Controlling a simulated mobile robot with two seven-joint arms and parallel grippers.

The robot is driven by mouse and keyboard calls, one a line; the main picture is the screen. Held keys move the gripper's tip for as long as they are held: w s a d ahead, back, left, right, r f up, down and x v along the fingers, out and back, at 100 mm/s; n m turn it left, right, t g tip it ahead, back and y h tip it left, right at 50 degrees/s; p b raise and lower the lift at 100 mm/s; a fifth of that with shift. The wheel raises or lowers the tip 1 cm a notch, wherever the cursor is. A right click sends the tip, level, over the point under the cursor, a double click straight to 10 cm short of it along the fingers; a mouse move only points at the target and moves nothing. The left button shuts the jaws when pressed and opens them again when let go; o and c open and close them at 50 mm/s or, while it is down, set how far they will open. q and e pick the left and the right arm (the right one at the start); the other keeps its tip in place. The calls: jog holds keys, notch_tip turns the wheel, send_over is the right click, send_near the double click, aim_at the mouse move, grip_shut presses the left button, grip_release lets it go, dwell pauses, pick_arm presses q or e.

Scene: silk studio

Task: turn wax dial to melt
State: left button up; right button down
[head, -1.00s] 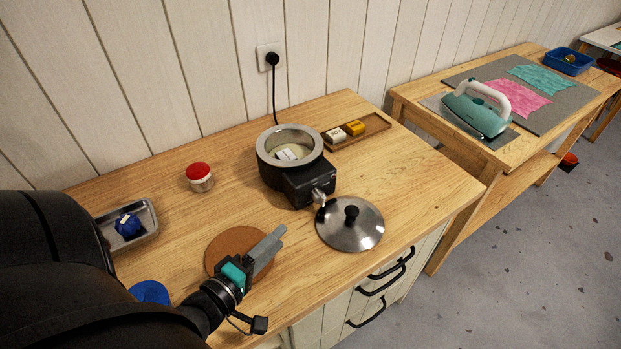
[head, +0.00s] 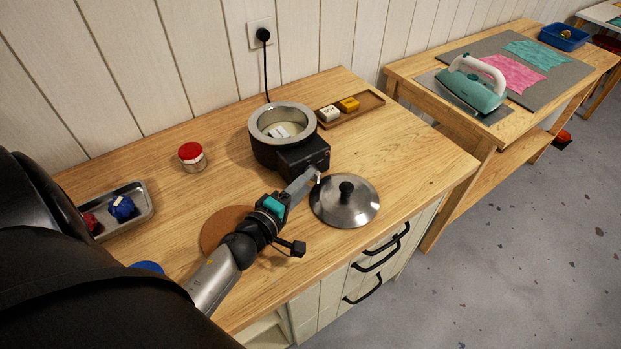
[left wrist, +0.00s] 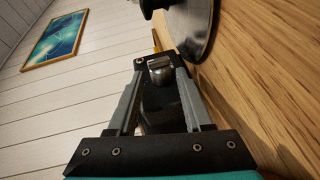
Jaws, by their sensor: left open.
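The wax melter is a black pot with a grey metal rim (head: 263,118) in the head view, with pale wax blocks (head: 280,131) inside. Its black control box (head: 303,157) faces the front of the table. My left gripper (head: 311,173) is at the front of this box. In the left wrist view the left gripper (left wrist: 158,66) is open, its two grey fingers on either side of the metal dial (left wrist: 159,64). I cannot tell whether either finger touches the dial. In the head view the gripper largely hides the dial. My right gripper is not in view.
A metal lid with a black knob (head: 343,208) lies just right of the gripper. A wooden tray (head: 371,108) with wax blocks is behind it. A red-topped jar (head: 192,156), a metal tray (head: 143,207) and a brown round mat (head: 213,232) are to the left.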

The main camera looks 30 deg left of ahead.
pick_arm(q)
jog(key=shift+w+f, duration=0.15)
jog(key=shift+w, duration=0.6)
jog(key=shift+w+f, duration=0.1)
jog(key=shift+w, duration=0.65)
jog(key=shift+c, duration=0.2)
grip_shut()
